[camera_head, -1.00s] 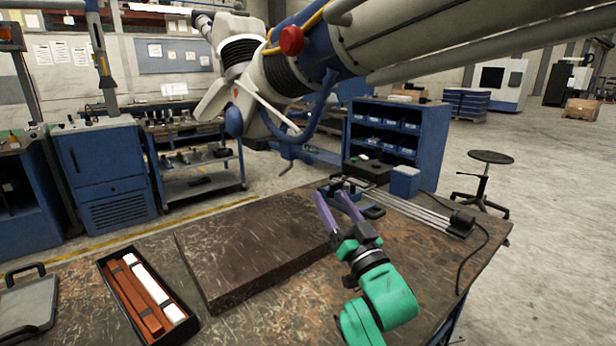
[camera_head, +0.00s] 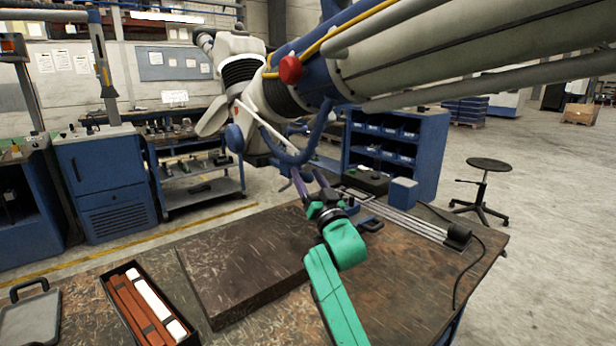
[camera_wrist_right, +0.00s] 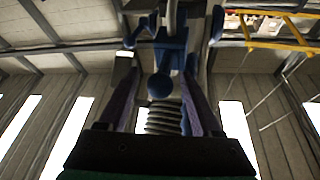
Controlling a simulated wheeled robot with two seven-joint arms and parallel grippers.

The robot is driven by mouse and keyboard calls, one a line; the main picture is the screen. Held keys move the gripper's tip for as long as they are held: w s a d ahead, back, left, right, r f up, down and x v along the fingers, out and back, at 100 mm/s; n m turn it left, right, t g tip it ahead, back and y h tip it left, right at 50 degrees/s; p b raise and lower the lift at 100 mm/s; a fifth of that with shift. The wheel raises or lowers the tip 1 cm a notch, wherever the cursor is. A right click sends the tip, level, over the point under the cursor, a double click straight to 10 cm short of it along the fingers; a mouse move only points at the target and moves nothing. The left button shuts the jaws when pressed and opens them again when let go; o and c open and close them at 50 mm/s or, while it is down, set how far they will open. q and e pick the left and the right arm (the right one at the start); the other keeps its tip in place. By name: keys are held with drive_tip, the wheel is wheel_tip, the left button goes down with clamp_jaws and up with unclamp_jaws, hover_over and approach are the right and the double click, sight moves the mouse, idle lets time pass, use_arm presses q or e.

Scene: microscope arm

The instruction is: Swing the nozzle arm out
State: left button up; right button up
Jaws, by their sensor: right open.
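The nozzle arm (camera_head: 400,60) is a big off-white and blue boom that enters from the upper right and hangs over the table. Its jointed head (camera_head: 243,75) with black bellows is at its left end. A curved blue handle (camera_head: 319,130) hangs below the boom. My right gripper (camera_head: 309,178), with purple fingers on a green arm, is open just below this handle, pointing up. In the right wrist view, blue parts of the nozzle arm (camera_wrist_right: 161,86) show between the spread fingers. Contact cannot be made out. My left gripper is out of view.
The worn table (camera_head: 400,290) bears a thick dark slab (camera_head: 240,265), a black box (camera_head: 185,325) with red and white bars, a grey tray (camera_head: 30,318) and metal rods (camera_head: 410,222). A blue shelf unit (camera_head: 425,150) and a stool (camera_head: 488,165) stand behind. Open floor lies right.

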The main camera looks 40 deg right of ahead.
clamp_jaws()
drive_tip(key=shift+f, duration=0.1)
idle(1.2)
